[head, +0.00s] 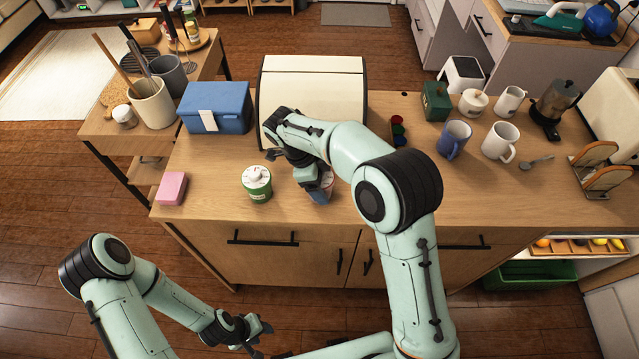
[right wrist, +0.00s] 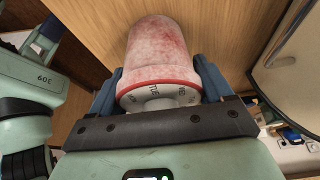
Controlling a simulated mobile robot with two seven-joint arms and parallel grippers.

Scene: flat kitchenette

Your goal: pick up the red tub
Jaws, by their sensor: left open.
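The red tub (right wrist: 160,55) has a mottled pink-red body, a red rim and a white lettered lid. In the right wrist view it lies between the two blue fingers of my right gripper (head: 317,187), which press close on both sides near the lid. In the head view the tub is mostly hidden by that gripper, near the front edge of the counter. I cannot tell whether its base touches the counter. My left gripper (head: 258,335) is open and empty, low in front of the counter.
A green tub (head: 257,184) with a white lid stands just left of my right gripper. A pink block (head: 172,188) lies at the left front corner. A cream bread bin (head: 340,88) stands behind, beside a blue box (head: 216,107). Mugs (head: 454,139) stand to the right.

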